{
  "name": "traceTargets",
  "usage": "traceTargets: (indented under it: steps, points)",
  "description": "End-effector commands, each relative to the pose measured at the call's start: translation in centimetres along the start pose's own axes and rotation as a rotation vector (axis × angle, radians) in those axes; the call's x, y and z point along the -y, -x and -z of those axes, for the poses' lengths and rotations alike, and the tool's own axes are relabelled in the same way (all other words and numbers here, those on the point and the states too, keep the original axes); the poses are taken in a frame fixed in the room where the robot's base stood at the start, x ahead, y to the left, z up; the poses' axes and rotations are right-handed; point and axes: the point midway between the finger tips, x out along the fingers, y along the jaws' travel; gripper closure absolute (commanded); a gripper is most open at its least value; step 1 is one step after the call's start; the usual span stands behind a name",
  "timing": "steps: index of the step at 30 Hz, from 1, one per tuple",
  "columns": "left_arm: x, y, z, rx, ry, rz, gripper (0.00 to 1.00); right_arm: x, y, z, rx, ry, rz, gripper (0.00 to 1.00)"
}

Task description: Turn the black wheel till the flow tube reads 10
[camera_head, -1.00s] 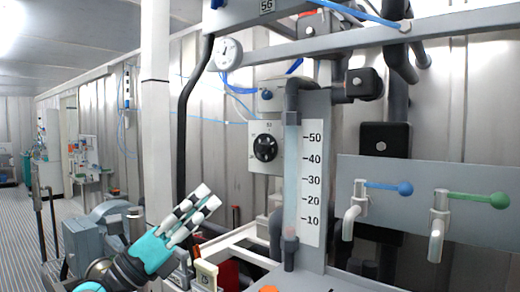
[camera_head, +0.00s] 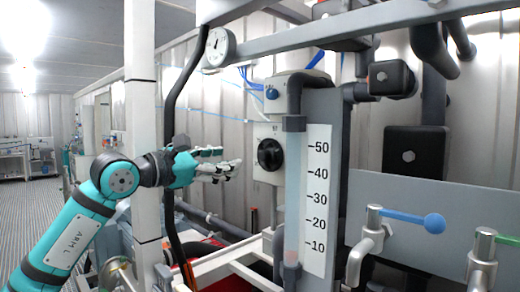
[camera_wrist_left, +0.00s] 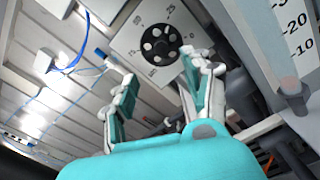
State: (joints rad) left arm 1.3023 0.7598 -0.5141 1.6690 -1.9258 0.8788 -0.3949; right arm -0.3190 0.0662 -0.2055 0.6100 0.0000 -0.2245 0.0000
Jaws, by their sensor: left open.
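The black wheel (camera_head: 270,154) sits on a pale dial plate on the wall. In the left wrist view the wheel (camera_wrist_left: 160,44) shows several round holes and lies ahead, between the spread fingers. My left gripper (camera_head: 238,170) is open and empty, a short way to the left of the wheel, pointing at it. It also shows in the left wrist view (camera_wrist_left: 165,75), and I see no contact. The flow tube (camera_head: 293,190) is clear and upright beside a white scale (camera_head: 316,200) marked 10 to 50. A reddish thing, perhaps the float, shows low in the tube near 10. My right gripper is not in view.
A blue-handled tap (camera_head: 405,218) and a green-handled tap (camera_head: 490,242) stick out from the grey panel at right. A white post (camera_head: 143,190) and a black hose (camera_head: 170,110) stand by my left arm. A round gauge (camera_head: 219,46) hangs above.

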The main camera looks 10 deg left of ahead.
Motion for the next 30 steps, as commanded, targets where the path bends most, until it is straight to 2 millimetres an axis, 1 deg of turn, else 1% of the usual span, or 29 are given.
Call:
traceTargets:
  steps: [1,4,9,12,15,18,21,25,29,30]
  points:
    - [-0.1,-1.3,-0.5,0.0,0.005,0.005,0.5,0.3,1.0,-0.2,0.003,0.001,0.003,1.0]
    - [-0.1,-3.5,-0.5,0.0,0.004,0.004,0.5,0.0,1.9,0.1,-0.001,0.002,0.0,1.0]
    - [-0.1,-7.1,-0.5,0.001,0.005,0.004,0.5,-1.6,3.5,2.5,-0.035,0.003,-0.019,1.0]
    - [0.0,-8.8,-0.4,0.001,0.004,0.003,0.5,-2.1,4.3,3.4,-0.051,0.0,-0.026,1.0]
    - [0.0,-10.1,-0.3,0.0,0.003,0.003,0.5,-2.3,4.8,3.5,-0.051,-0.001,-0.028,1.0]
    - [0.0,-11.0,-0.2,0.002,0.003,0.002,0.5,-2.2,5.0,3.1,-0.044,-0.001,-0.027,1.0]
    - [0.1,-11.4,-0.1,0.001,0.001,0.002,0.5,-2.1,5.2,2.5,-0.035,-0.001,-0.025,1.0]
    - [0.1,-11.5,0.0,0.001,0.0,0.001,0.5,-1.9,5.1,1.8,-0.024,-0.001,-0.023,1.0]
    - [0.1,-11.5,0.0,0.001,0.001,0.001,0.5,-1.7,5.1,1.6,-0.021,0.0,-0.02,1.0]
    - [0.1,-11.5,0.0,0.001,0.001,0.001,0.54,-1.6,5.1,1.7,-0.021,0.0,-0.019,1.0]
